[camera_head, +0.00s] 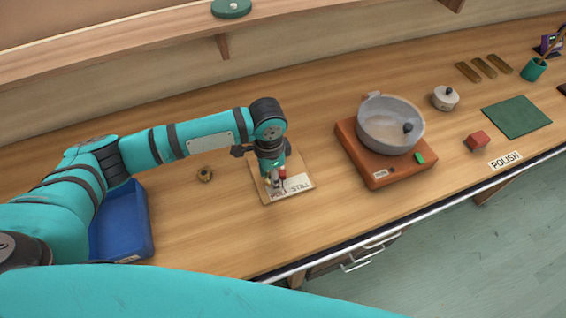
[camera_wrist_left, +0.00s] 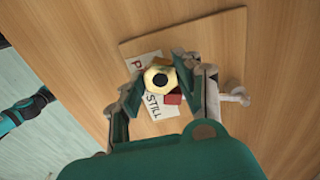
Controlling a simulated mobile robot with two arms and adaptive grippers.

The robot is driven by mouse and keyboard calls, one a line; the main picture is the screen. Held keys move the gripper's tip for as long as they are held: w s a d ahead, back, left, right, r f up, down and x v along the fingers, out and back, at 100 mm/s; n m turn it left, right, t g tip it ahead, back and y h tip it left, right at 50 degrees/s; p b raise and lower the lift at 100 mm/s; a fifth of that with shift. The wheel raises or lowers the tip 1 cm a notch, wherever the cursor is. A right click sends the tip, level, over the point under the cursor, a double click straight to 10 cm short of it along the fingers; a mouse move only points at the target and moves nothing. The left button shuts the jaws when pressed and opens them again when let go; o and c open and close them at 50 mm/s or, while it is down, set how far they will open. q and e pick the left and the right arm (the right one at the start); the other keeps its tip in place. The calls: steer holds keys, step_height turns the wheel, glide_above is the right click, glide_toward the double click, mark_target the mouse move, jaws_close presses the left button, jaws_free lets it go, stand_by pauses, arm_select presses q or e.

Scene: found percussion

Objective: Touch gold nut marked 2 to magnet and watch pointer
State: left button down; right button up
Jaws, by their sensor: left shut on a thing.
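My left gripper (camera_head: 276,180) is low over a small wooden board (camera_head: 301,190) with a card reading PULL and STILL. In the left wrist view the gripper (camera_wrist_left: 160,88) is shut on a gold hexagonal nut (camera_wrist_left: 160,77) with a dark hole; no number can be read on it. A red block (camera_wrist_left: 173,98), perhaps the magnet, shows beside the nut; I cannot tell if they touch. A pale peg-like part (camera_wrist_left: 236,97) sticks out beside a finger; I cannot tell if it is the pointer. Another gold-brown nut (camera_head: 205,174) lies left of the board. My right gripper is not in view.
A blue tray (camera_head: 146,225) stands at the left. To the right are a grey pot (camera_head: 375,130) on an orange-brown base (camera_head: 350,150), a small lidded pot (camera_head: 445,97), a red block (camera_head: 477,141) and a green mat (camera_head: 515,116). A shelf runs along the back.

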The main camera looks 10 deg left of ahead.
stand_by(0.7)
arm_select(q)
steer(key=shift+s+a+r+p, duration=0.15)
steer(key=shift+s+a+p, duration=0.6)
steer(key=shift+a+p, duration=0.35)
steer(key=shift+s+a+p, duration=0.65)
steer(key=shift+a+p, duration=0.05)
steer(key=shift+a, duration=0.25)
step_height(320, 180, up, 3)
steer(key=p, duration=0.3)
steer(key=shift+r+p, duration=1)
steer(key=shift+r, duration=1.4)
